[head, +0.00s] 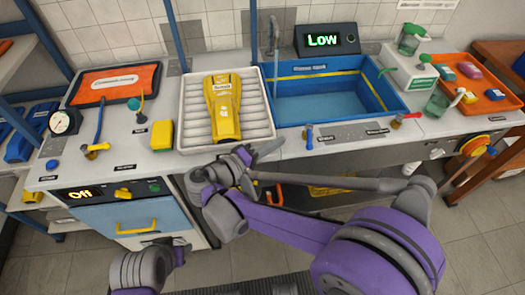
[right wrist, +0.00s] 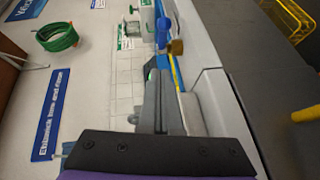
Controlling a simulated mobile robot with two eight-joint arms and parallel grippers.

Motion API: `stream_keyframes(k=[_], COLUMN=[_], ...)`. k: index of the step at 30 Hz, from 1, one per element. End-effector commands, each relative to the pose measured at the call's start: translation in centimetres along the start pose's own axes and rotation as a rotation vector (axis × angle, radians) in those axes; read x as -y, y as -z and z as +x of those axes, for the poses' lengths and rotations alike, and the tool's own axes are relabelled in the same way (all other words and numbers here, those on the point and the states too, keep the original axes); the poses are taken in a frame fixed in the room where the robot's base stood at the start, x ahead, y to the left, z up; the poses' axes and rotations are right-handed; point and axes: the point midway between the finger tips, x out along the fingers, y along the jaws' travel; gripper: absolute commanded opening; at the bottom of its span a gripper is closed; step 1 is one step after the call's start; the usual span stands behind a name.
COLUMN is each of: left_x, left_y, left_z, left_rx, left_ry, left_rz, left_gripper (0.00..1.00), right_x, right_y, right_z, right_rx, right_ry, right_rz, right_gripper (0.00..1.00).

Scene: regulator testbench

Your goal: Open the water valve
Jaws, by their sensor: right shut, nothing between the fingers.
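A small valve with a blue handle (head: 309,132) and a brass body stands on the bench's front strip, before the blue sink. In the right wrist view a blue-handled valve (right wrist: 165,32) with a brass part shows beyond the fingertips. Another brass valve with a red handle (head: 405,118) stands at the sink's right front corner. The small labels are too blurred to tell which valve is for water. My right gripper (head: 268,149) is shut and empty at the bench's front edge, left of the blue-handled valve and apart from it. Its fingers (right wrist: 166,82) fill the wrist view's middle.
A white ribbed tray (head: 190,110) with a yellow part (head: 222,108) lies left of the blue sink (head: 320,105). A display (head: 327,39) reads "Low". Another brass valve (head: 96,150) and a yellow sponge-like block (head: 162,135) sit at left. An orange tray (head: 497,104) is at right.

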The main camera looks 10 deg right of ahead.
Motion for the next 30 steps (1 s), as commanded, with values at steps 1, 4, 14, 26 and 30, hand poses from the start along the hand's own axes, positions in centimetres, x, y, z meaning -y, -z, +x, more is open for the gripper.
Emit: stream_keyframes(k=[1, 4, 14, 26, 30], left_x=[0.0, 0.0, 0.0, 0.0, 0.0], left_y=[0.0, -0.1, -0.1, -0.1, -0.1], left_z=[0.1, 0.1, 0.2, 0.2, 0.2], left_rx=[0.0, 0.0, 0.001, 0.001, 0.001], left_ry=[0.0, 0.0, 0.0, 0.0, 0.0], left_rz=[0.0, 0.0, 0.0, 0.0, 0.0], left_gripper=[0.5, 0.5, 0.5, 0.5, 0.5], right_x=[0.0, 0.0, 0.0, -0.1, -0.2], right_y=[-0.1, -0.6, -2.8, -3.2, -4.3], right_z=[1.2, 2.9, 4.9, 5.2, 5.9], right_rx=[0.004, 0.003, 0.0, 0.001, 0.002], right_ry=[-0.001, -0.001, 0.001, 0.001, 0.001], right_rz=[0.0, 0.0, 0.0, 0.0, 0.0], right_gripper=[0.0, 0.0, 0.0, 0.0, 0.0])
